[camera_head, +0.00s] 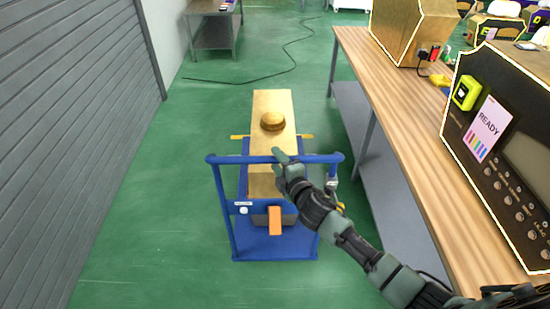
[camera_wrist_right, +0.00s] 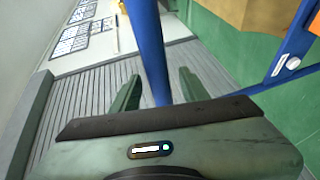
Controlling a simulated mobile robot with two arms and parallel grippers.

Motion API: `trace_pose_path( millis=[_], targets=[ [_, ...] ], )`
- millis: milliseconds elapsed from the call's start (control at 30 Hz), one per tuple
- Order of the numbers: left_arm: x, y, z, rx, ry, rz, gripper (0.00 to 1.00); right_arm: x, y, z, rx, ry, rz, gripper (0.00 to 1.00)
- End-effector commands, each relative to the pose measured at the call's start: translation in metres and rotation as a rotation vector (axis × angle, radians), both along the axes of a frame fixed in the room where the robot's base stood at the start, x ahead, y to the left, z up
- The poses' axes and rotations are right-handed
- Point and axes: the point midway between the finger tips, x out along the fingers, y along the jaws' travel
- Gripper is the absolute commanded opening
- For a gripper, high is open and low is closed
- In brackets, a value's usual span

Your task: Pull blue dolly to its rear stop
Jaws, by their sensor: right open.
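The blue dolly (camera_head: 245,247) stands on the green floor in the middle of the head view. Its handle bar (camera_head: 236,160) runs across the near end, above the frame. A long tan box (camera_head: 263,104) lies on the dolly, with a round gold piece (camera_head: 272,121) on top. My right gripper (camera_head: 281,157) is at the handle bar, right of its middle. In the right wrist view the open fingers (camera_wrist_right: 158,88) have the blue bar (camera_wrist_right: 150,50) passing between them; I cannot tell whether either finger touches it. My left gripper is not in view.
A wooden-topped table (camera_head: 383,100) with machines runs along the right, close to the dolly. A grey slatted wall (camera_head: 70,130) is at the left. A black cable (camera_head: 262,73) lies on the floor beyond. Floor left of the dolly is clear.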

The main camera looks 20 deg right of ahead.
Motion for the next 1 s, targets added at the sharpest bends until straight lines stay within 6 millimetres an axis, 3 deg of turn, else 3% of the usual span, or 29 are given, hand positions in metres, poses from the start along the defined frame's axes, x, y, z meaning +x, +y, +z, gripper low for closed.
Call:
trace_pose_path(
  millis=[167, 433, 467, 600, 1000],
  targets=[
    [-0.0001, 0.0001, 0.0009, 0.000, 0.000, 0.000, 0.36, 0.0127, 0.0019, -0.0024, 0.001, 0.001, 0.001, 0.45],
    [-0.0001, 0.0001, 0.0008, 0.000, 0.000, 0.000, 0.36, 0.0141, 0.0021, -0.0031, 0.002, 0.001, 0.001, 0.45],
    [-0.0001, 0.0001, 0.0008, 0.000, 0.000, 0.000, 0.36, 0.0141, 0.0021, -0.0031, 0.002, 0.001, 0.001, 0.39],
    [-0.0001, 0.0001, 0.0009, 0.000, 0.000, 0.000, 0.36, 0.0140, 0.0020, -0.0032, 0.002, 0.001, 0.001, 0.01],
    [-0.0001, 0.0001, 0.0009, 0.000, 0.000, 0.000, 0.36, 0.0136, 0.0020, -0.0035, 0.002, 0.002, 0.001, 0.00]
  ],
)
